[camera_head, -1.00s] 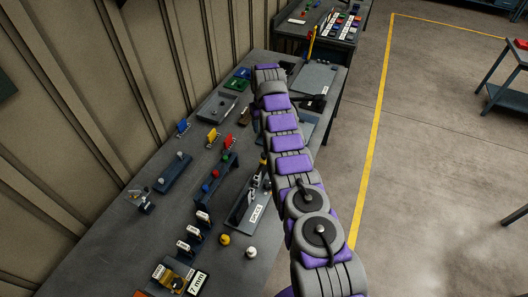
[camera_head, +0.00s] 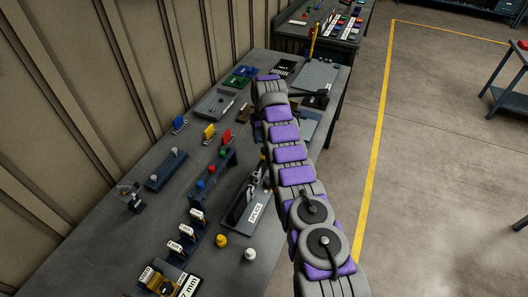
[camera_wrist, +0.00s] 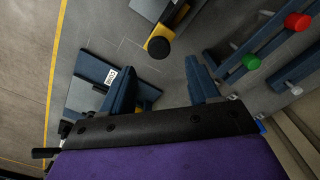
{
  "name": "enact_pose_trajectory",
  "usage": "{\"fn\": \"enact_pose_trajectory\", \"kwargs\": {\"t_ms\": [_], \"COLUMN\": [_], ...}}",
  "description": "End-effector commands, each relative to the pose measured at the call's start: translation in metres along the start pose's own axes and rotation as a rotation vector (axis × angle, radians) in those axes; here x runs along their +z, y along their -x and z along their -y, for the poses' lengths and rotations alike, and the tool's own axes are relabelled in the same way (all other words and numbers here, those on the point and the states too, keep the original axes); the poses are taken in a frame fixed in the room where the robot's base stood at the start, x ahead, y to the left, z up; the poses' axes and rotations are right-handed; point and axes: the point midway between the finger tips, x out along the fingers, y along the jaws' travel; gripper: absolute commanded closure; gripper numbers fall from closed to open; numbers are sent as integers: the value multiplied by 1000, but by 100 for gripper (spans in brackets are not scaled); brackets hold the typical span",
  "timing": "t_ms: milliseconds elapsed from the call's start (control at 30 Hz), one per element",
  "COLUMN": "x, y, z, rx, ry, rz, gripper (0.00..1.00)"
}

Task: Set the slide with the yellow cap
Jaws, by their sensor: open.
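A loose yellow cap (camera_head: 221,240) stands on the bench at its near right edge, beside a white cap (camera_head: 249,254). In the wrist view a yellow block with a round black knob (camera_wrist: 158,47) sits ahead of my gripper (camera_wrist: 160,80). I cannot tell whether this is the slide of the task. My gripper is open, with its blue fingers apart and nothing seen between them. In the head view my arm hides most of it. A plate with a white label (camera_wrist: 92,70) lies by the left finger.
A rack holds a green knob (camera_wrist: 251,62) and a red knob (camera_wrist: 297,21) right of my gripper. A splice fixture (camera_head: 240,204) lies near the arm. Three labelled upright pieces (camera_head: 186,232) stand near the front.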

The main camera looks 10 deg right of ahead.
Motion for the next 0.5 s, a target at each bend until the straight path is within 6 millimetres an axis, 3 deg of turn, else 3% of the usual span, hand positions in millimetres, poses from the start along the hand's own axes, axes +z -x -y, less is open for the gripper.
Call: {"fn": "enact_pose_trajectory", "kwargs": {"t_ms": [500], "x": [2], "y": [-59], "z": [0], "rx": [0], "ry": [-1], "rz": [0], "gripper": [39]}}
